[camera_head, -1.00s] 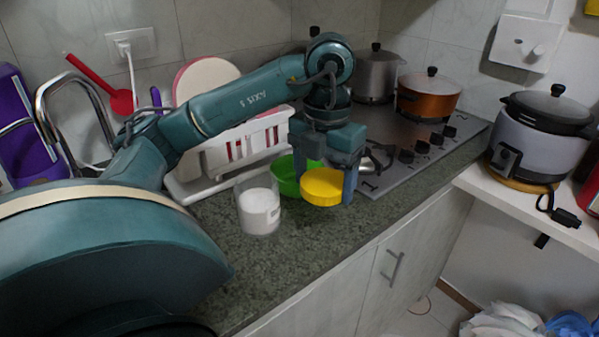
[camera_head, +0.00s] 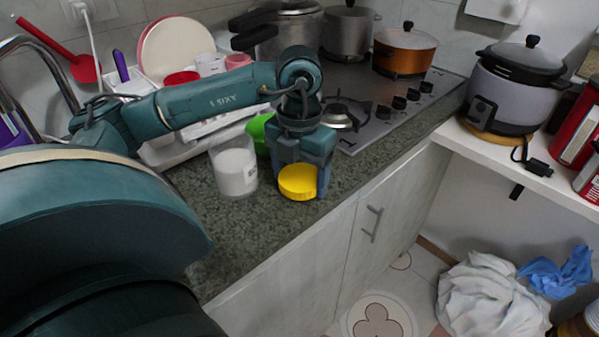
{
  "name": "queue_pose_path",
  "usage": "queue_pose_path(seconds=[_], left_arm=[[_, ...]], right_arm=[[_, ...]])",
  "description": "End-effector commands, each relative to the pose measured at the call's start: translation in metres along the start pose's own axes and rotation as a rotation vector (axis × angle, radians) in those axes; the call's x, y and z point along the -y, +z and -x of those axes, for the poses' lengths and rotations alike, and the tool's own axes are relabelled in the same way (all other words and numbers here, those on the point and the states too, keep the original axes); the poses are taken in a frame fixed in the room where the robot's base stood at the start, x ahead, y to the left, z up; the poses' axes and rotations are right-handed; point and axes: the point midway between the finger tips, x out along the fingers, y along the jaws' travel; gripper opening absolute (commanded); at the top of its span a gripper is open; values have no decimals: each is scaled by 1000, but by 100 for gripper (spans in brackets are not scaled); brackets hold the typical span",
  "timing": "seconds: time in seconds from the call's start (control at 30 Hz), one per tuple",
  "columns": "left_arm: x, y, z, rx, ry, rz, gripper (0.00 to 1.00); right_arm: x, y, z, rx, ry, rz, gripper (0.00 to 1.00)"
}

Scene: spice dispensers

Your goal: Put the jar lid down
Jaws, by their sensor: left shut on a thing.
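The yellow jar lid (camera_head: 297,183) is round and flat and is held between the fingers of my left gripper (camera_head: 299,180). The lid is low over the green-grey counter, close to its front edge; I cannot tell whether it touches the surface. A clear jar with white contents (camera_head: 235,170) stands open on the counter just left of the lid, apart from it. My right gripper does not show.
A green bowl (camera_head: 259,128) is partly hidden behind my left gripper. A dish rack with plates (camera_head: 175,55) stands behind. The stove (camera_head: 385,112) with pots lies to the right. The counter (camera_head: 250,232) in front of the jar is clear.

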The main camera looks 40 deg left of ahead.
Motion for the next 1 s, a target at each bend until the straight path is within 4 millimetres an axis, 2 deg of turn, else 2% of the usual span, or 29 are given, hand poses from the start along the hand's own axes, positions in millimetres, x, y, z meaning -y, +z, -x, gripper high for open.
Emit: queue_pose_path(seconds=[0.03,0.27,0.5,0.63,0.77,1.0], left_arm=[[0,0,-1,0,0,0,76],[0,0,0,0,0,0,94],[0,0,0,0,0,0,95],[0,0,8,1,-1,0,95],[0,1,31,4,-2,0,95],[0,1,88,6,-1,1,95]], right_arm=[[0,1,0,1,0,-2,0],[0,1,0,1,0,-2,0],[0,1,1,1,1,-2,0],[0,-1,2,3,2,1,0],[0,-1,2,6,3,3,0],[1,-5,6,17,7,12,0]])
